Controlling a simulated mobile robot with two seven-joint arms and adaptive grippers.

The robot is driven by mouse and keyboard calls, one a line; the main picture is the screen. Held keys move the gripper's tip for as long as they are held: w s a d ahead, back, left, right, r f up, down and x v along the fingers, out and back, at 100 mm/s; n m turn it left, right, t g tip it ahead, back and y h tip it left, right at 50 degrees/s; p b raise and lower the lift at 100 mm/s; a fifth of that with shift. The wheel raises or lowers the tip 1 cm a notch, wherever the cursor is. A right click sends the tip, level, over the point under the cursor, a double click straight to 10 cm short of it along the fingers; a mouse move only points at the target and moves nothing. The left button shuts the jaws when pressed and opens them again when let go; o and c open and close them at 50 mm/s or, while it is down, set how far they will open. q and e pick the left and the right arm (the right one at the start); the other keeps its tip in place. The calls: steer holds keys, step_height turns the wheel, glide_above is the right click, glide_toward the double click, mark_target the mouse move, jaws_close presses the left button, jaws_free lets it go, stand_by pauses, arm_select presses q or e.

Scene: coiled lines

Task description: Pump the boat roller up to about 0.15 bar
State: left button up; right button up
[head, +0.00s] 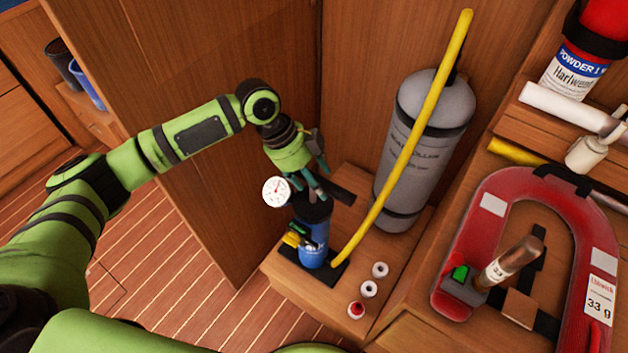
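The grey boat roller (407,160), with lettering on its side, stands upright against the wooden wall. A blue pump (313,244) with a black top stands on a black base on the wooden ledge to its left. A round white gauge (276,191) with a red needle sits by the pump's top; its reading is too small to tell. A yellow hose (408,150) rises from the pump's base across the front of the roller. My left gripper (318,184) is at the pump's top, its fingers pointing down; its grip there is unclear. My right gripper is out of view.
Two white rings (379,270) and a small red-and-white item (356,310) lie at the ledge's front. A red horseshoe lifebuoy (470,225) with a light lies at right. A red extinguisher (602,35) is at upper right. The planked floor (160,285) is clear.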

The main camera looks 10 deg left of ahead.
mark_target(327, 207)
arm_select(q)
steer(key=shift+x, duration=0.75)
jaws_close()
steer(key=shift+d+f+b, duration=0.1)
steer(key=shift+f+b, duration=0.7)
steer(key=shift+f, duration=1.1)
steer(key=shift+s+r, duration=0.1)
steer(key=shift+c, duration=1.5)
jaws_free()
steer(key=o, duration=0.3)
